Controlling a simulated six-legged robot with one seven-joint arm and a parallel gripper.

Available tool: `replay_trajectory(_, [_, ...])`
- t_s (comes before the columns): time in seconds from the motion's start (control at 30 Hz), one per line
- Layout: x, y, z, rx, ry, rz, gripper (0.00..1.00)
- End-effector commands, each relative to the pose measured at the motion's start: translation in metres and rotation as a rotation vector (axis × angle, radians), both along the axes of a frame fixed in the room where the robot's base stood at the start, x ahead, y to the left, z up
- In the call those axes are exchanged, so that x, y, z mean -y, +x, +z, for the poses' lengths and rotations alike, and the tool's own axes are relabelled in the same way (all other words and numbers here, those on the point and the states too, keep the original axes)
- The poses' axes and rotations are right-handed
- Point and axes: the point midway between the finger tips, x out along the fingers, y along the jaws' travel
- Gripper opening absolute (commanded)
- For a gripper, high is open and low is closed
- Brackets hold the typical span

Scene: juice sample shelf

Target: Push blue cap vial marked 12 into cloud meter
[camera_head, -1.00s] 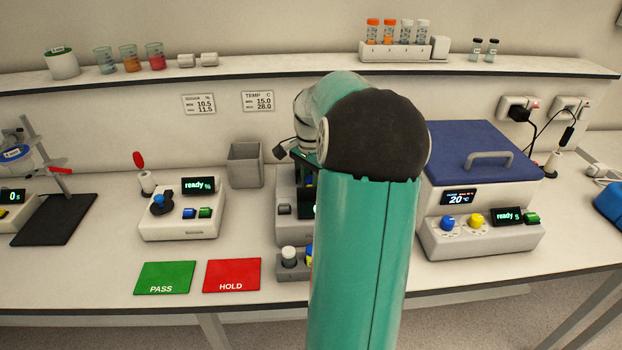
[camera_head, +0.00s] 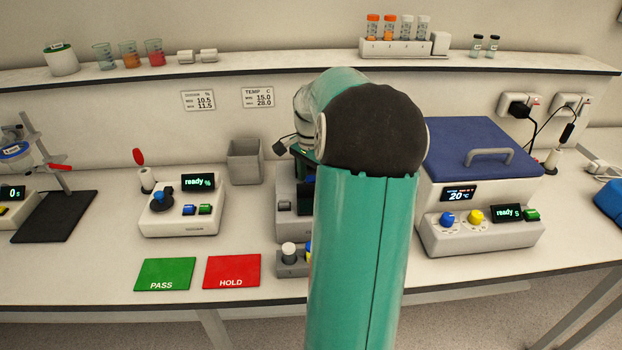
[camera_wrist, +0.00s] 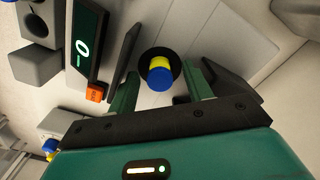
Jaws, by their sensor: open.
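In the wrist view, a vial with a blue cap (camera_wrist: 157,80) and a yellow band stands in a dark round opening in the pale top of the cloud meter (camera_wrist: 190,40). The cap and band show above the opening; any number on it cannot be read. My gripper (camera_wrist: 160,88) is open, with one green finger on each side of the cap and visible gaps between. The meter's lit display and orange button (camera_wrist: 95,92) are left of the vial. In the head view, my arm covers most of the meter (camera_head: 287,190) and hides the vial and fingers.
A small rack (camera_head: 291,268) with a white-capped vial stands in front of the meter, partly behind my arm. A grey bin (camera_head: 245,162) is behind left. Green PASS (camera_head: 165,274) and red HOLD (camera_head: 232,271) mats lie left. A blue-lidded bath (camera_head: 480,150) stands right.

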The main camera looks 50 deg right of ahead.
Motion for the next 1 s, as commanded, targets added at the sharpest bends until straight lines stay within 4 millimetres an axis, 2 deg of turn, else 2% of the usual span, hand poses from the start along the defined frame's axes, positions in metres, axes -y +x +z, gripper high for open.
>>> replay_trajectory(0.5, [0.0,0.001,0.105,0.002,-0.003,0.0,0.52])
replay_trajectory(0.6, [0.0,0.001,0.12,0.001,-0.003,0.0,0.52])
replay_trajectory(0.77, [0.0,0.0,0.131,0.001,-0.002,0.0,0.52])
replay_trajectory(1.0, [0.0,0.0,0.132,0.001,-0.001,0.0,0.52])
